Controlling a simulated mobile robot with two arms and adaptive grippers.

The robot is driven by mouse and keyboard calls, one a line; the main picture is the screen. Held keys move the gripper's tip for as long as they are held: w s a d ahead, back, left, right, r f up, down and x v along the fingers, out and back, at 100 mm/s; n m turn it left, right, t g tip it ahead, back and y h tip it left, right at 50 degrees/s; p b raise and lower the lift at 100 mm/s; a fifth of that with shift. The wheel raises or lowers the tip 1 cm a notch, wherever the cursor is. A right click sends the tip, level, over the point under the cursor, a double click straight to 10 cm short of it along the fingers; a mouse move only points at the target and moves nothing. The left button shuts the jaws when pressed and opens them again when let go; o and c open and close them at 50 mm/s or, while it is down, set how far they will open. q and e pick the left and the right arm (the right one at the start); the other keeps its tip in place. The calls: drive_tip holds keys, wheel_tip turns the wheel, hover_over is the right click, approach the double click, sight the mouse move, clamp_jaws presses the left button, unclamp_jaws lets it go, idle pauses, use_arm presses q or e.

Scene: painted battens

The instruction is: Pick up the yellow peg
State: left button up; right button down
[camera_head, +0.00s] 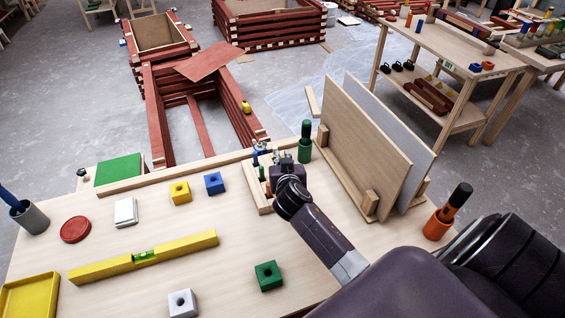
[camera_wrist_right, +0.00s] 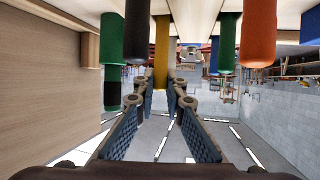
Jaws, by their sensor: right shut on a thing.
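The yellow peg (camera_wrist_right: 162,50) shows in the right wrist view, which looks upside down, between the fingers of my right gripper (camera_wrist_right: 160,88). The gripper is shut on it. In the head view my right gripper (camera_head: 268,162) is at the wooden peg rack (camera_head: 255,195) near the table's far edge and hides the peg there. In the wrist view a green peg (camera_wrist_right: 111,62) and a dark peg (camera_wrist_right: 137,40) stand on one side. A second green peg (camera_wrist_right: 228,42) and an orange peg (camera_wrist_right: 258,35) stand on the other. My left gripper is out of view.
Two upright panels (camera_head: 362,150) stand right of the rack. A green-and-black tool (camera_head: 305,142) is close beside the gripper. Blue (camera_head: 214,183), yellow (camera_head: 180,191) and green (camera_head: 268,276) blocks and a yellow level (camera_head: 142,257) lie on the table.

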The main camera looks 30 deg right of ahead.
wheel_tip(320, 180, up, 18)
drive_tip(key=shift+f+b, duration=0.15)
drive_tip(key=shift+b, duration=0.15)
drive_tip(key=shift+f, duration=0.15)
idle(0.8)
